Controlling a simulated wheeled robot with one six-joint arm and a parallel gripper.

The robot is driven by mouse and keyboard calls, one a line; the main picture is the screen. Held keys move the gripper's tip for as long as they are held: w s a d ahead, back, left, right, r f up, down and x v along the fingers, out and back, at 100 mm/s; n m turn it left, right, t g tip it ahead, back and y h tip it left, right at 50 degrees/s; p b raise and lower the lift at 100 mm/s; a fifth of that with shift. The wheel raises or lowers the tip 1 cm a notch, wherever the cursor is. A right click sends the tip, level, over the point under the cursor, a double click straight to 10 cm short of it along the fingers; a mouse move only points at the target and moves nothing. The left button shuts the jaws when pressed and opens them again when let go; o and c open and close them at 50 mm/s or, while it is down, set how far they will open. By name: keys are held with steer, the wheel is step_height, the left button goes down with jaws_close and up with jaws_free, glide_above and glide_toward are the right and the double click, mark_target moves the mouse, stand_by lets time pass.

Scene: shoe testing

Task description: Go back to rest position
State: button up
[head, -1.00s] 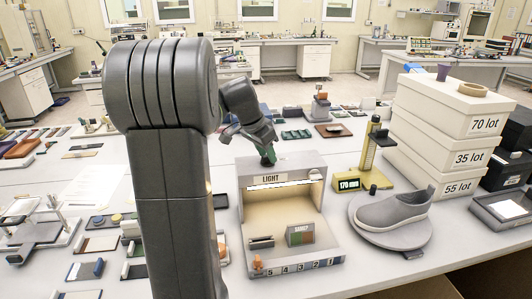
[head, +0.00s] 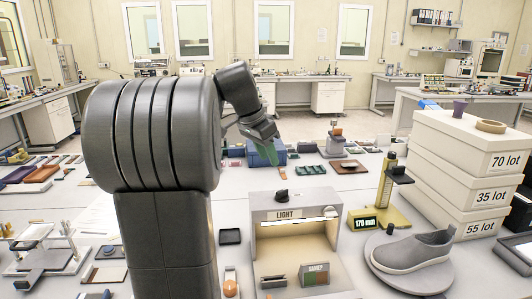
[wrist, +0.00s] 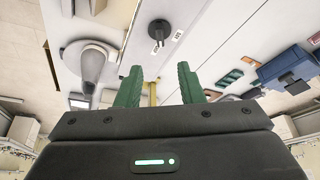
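My gripper (head: 277,152) is raised in the air above and behind the grey light box (head: 262,216). In the wrist view its two green fingers (wrist: 160,88) are spread apart with nothing held between them. A dark knob (head: 282,196) sits on top of the light box, apart from the fingers. The knob also shows in the wrist view (wrist: 159,30), with small labels beside it. My arm stands bent on the left of the head view and hides part of the table.
A grey shoe (head: 414,250) sits on a round stand right of the light box. A height gauge (head: 385,190) reading 170 mm and stacked white lot boxes (head: 455,185) stand at the right. A blue bin (head: 262,155) is behind the gripper. Small items cover the table's left.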

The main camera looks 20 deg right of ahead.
mark_target(282, 191)
steer(key=shift+a+r, duration=0.15)
steer(key=shift+r, duration=0.25)
steer(key=shift+f, duration=0.15)
steer(key=p+x, duration=0.1)
steer(key=x, duration=1.2)
steer(key=shift+f, duration=0.3)
